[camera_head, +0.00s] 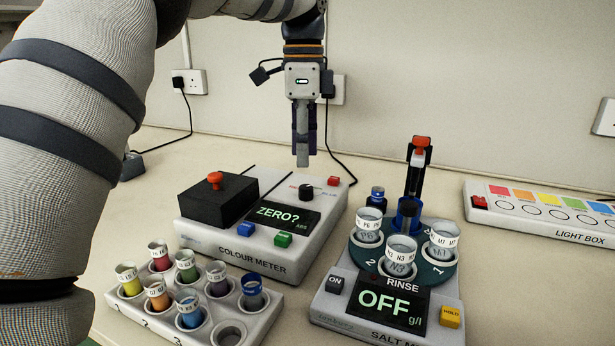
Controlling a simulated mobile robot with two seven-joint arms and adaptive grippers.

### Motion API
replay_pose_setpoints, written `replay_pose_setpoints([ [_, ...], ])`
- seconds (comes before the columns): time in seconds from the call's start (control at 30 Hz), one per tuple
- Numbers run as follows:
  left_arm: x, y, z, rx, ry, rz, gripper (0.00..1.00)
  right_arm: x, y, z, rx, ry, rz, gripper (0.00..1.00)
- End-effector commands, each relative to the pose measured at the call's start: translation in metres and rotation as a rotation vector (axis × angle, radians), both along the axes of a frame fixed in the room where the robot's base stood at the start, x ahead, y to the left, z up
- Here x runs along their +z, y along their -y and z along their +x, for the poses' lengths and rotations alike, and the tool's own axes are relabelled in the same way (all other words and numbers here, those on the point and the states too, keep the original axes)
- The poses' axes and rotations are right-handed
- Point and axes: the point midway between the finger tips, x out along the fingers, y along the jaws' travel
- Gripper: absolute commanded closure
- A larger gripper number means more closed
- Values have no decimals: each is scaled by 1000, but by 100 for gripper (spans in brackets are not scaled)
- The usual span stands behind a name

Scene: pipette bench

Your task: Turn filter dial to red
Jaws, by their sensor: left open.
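The colour meter (190,236) stands in the middle of the bench, and its screen (283,214) reads "ZERO?". A small black dial (306,192) sits on its top, behind the screen. Small coloured marks lie around the dial, too small to read which one it points to. My left gripper (303,162) hangs from above with its fingers pointing down. It is open and empty, seen edge-on, and appears above and slightly behind the dial without touching it. My right gripper is out of view.
A black box with a red knob (215,180) and a red button (333,181) are on the meter. A vial rack (262,325) stands in front. The salt meter (330,310), with cups and an upright probe (418,165), is right. A light box (560,235) is far right.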

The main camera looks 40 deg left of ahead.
Motion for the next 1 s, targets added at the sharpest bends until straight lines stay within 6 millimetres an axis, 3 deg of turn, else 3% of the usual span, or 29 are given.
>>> replay_pose_setpoints([
  [0.2,-47,2,-3,-1,4,0,57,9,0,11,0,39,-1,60],
  [0.3,-61,2,-2,-1,4,0,57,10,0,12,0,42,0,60],
  [0.63,-69,2,-2,-1,4,0,57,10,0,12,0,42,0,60],
  [0.83,-69,2,-2,-1,3,1,100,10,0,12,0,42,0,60],
  [1.0,-69,2,-2,1,3,1,100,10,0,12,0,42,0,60],
])
